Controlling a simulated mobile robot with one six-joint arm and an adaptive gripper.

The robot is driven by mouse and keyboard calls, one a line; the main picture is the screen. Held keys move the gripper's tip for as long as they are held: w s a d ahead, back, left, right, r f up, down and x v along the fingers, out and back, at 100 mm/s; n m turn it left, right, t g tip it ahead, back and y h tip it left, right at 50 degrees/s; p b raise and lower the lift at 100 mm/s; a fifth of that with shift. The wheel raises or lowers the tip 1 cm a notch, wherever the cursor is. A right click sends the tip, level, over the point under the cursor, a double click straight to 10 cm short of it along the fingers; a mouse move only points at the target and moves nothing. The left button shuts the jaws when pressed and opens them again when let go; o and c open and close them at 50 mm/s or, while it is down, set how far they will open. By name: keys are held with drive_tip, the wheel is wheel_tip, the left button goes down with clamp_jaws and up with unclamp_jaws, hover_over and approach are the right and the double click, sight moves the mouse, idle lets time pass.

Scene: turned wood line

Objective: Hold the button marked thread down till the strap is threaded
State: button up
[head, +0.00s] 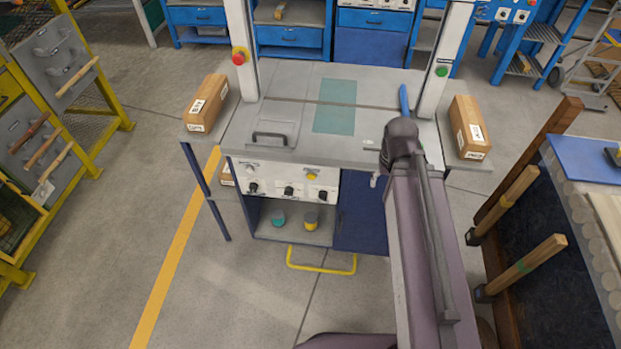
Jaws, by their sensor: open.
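The strapping machine has a grey table top (320,90) under an upright frame. Its white front control panel (325,189) carries several dark knobs, a yellow button (312,175) and a pale button (250,168). The lettering is too small to read, so I cannot tell which button is marked thread. A red button (238,57) sits on the left post and a green button (441,71) on the right post. No strap can be made out.
Cardboard boxes stand on the left side shelf (206,104) and right side shelf (469,128). A yellow foot bar (322,262) lies low in front. A yellow rack (95,95) stands left, a roller conveyor (595,215) right. The floor left of the machine is clear.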

clamp_jaws()
idle(1.2)
